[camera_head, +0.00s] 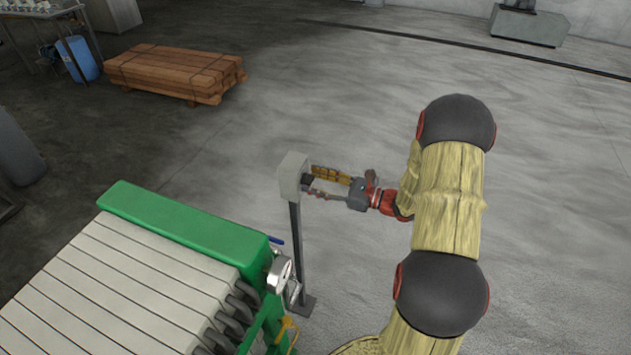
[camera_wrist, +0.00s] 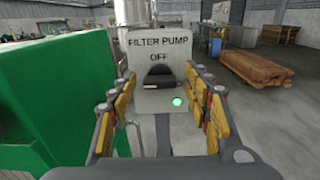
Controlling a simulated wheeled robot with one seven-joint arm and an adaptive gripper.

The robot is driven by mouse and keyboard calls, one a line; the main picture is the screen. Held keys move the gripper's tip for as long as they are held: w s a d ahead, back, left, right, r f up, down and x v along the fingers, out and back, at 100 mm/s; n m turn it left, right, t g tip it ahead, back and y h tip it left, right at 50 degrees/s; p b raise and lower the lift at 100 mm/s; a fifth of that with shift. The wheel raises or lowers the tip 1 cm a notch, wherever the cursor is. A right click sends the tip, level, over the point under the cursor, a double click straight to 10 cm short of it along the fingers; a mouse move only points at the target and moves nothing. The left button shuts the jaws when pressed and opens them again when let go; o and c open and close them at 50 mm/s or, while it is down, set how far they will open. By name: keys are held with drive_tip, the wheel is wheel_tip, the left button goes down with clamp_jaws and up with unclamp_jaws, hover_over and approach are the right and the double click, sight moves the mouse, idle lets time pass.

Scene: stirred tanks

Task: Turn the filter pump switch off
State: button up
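The filter pump switch box (camera_head: 293,176) is a grey box on a thin dark post. In the wrist view its face (camera_wrist: 143,48) reads "FILTER PUMP" with "OFF" below. A dark switch handle (camera_wrist: 159,79) sits under the word OFF; which position it is set to I cannot tell. A green light (camera_wrist: 178,101) glows below and right of it. My gripper (camera_head: 311,182) is at the box's right side in the head view. In the wrist view my gripper (camera_wrist: 160,84) is open, with a yellow-padded finger on each side of the handle and visible gaps between.
A green-framed filter press (camera_head: 185,222) with white plates stands close left of the post, also large in the wrist view (camera_wrist: 60,95). Stacked timber (camera_head: 175,73) lies farther back. A blue drum (camera_head: 77,58) stands at the back left. Floor right of the post is clear.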

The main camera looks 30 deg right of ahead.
drive_tip(key=c, duration=1)
drive_tip(key=shift+r+m+p, duration=0.15)
drive_tip(key=shift+m+p, duration=0.15)
drive_tip(key=shift+p, duration=0.25)
drive_tip(key=m+p, duration=0.2)
drive_tip(key=p, duration=0.2)
drive_tip(key=shift+r+m, duration=0.15)
drive_tip(key=shift+m, duration=0.15)
drive_tip(key=m+p, duration=0.2)
drive_tip(key=p, duration=0.2)
drive_tip(key=shift+d+m, duration=0.15)
drive_tip(key=shift+m, duration=0.15)
drive_tip(key=m+p, duration=0.6)
drive_tip(key=shift+w+f, duration=0.1)
drive_tip(key=shift+f, duration=0.1)
drive_tip(key=m+p, duration=0.1)
drive_tip(key=m, duration=0.1)
drive_tip(key=m+p, duration=0.1)
drive_tip(key=m, duration=0.1)
drive_tip(key=m+p, duration=0.1)
drive_tip(key=m, duration=0.1)
drive_tip(key=shift+d+f, duration=0.1)
drive_tip(key=shift+f, duration=0.2)
